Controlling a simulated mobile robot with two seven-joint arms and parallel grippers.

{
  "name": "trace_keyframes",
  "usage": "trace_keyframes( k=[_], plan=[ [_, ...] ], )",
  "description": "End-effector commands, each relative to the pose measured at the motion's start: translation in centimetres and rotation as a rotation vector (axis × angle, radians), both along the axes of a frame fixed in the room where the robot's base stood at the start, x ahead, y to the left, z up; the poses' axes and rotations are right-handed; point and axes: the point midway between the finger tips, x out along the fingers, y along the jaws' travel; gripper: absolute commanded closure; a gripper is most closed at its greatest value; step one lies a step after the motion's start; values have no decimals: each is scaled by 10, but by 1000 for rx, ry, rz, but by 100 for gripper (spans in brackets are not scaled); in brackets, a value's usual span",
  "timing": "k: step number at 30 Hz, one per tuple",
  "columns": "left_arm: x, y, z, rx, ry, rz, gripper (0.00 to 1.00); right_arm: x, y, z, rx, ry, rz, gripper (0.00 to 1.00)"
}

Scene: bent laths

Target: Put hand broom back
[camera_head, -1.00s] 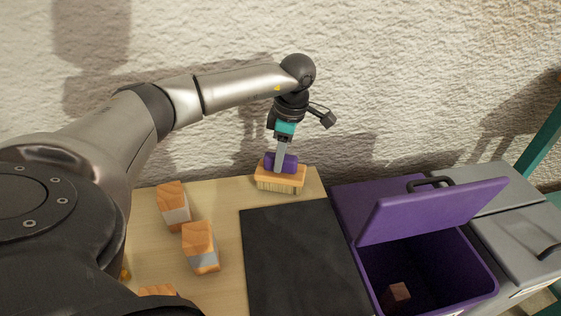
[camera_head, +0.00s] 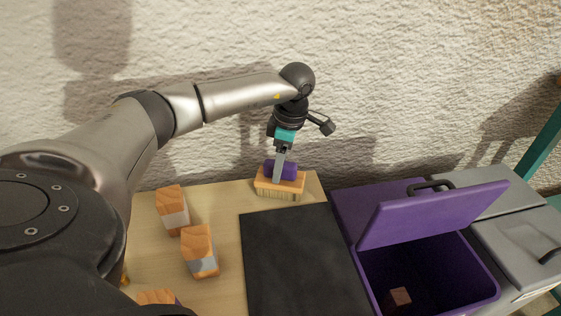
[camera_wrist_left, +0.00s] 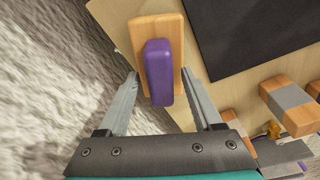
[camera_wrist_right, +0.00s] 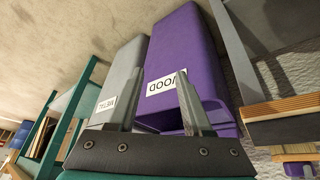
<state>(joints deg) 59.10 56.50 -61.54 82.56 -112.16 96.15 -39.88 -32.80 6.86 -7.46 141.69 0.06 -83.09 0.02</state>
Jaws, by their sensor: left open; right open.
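The hand broom (camera_head: 281,184) has a light wooden block, pale bristles and a purple grip. It stands bristles down at the back right corner of the wooden table (camera_head: 226,194). My left gripper (camera_head: 280,177) points down over it. In the left wrist view the open fingers (camera_wrist_left: 160,76) are on either side of the purple grip (camera_wrist_left: 159,72), with gaps visible. My right gripper (camera_wrist_right: 158,72) shows only in the right wrist view. It is open and empty, pointing toward the labelled bins.
Orange and grey blocks (camera_head: 200,250) lie at left. A purple bin (camera_head: 470,275) with a raised lid (camera_head: 435,210) holds a brown block (camera_head: 398,298). Grey bins (camera_head: 520,238) stand at right. The wall is close behind.

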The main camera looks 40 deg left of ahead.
Motion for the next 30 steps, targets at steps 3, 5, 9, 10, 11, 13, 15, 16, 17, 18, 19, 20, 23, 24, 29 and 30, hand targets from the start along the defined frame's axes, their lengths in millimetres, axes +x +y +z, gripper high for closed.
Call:
trace_keyframes(
  k=[3,5,9,10,11,13,15,16,17,18,19,20,23,24,29,30],
  plan=[
    [0,0,3,0,-1,0,33,-1,0,0,-2,6,-1,50],
    [1,0,7,0,-2,0,33,-3,-1,3,-4,12,-1,50],
    [2,-2,20,0,-4,1,33,0,-1,-13,-8,38,-2,50],
    [2,-2,24,0,-4,1,33,0,-1,-16,-9,44,-2,50],
    [2,-3,27,0,-2,1,33,0,-1,-20,-9,48,-2,50],
    [3,-4,36,0,-2,1,33,1,-1,-28,-11,61,-2,50],
    [4,-5,45,0,-4,1,33,1,-1,-36,-12,73,-1,50],
    [4,-6,49,0,-4,1,33,1,-1,-40,-13,77,-1,50],
    [4,-6,52,0,-2,0,33,0,-1,-43,-14,82,-1,50],
    [4,-7,57,0,-2,0,33,0,-1,-48,-14,88,-1,50],
    [4,-8,61,-1,-3,0,33,0,-1,-52,-15,93,-1,50],
    [5,-8,64,-1,-3,0,33,-1,-1,-55,-16,99,0,50],
    [5,-10,77,-1,-3,-1,33,-3,-1,-67,-18,116,0,50],
    [6,-10,82,-1,-3,-1,33,-5,-2,-72,-19,124,0,50],
    [7,-13,101,0,-2,-1,33,-9,-2,-89,-23,147,2,50],
    [7,-14,105,0,-3,-1,33,-11,-3,-93,-24,152,1,50]
  ],
)
